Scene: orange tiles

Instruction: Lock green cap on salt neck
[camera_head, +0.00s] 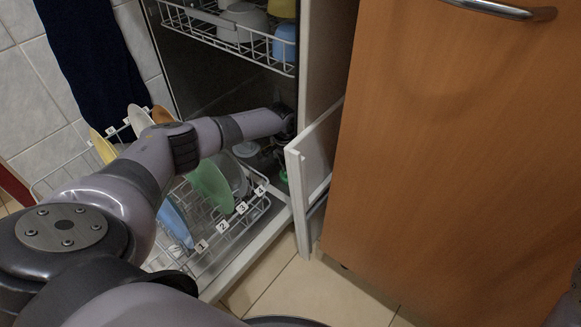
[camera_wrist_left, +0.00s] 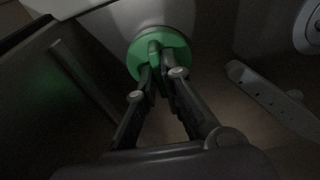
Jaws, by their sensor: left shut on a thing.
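The green cap (camera_wrist_left: 150,45) is a round disc with a raised grip bar, near the top middle of the left wrist view. My left gripper (camera_wrist_left: 161,84) is shut on the grip bar. The cap lies against a pale surface inside the dishwasher; the salt neck is hidden behind it, so I cannot tell whether it is seated or turned. In the head view only a small piece of the green cap (camera_head: 284,176) shows, low inside the dishwasher under my left arm's end. My right gripper is not in view.
The lower rack (camera_head: 236,222) holds several coloured plates and is pulled out over the open door. The upper rack (camera_head: 235,42) holds cups. A white panel (camera_head: 298,185) and an orange cabinet front (camera_head: 450,150) stand close on the right. A grey bar (camera_wrist_left: 270,95) lies right of the cap.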

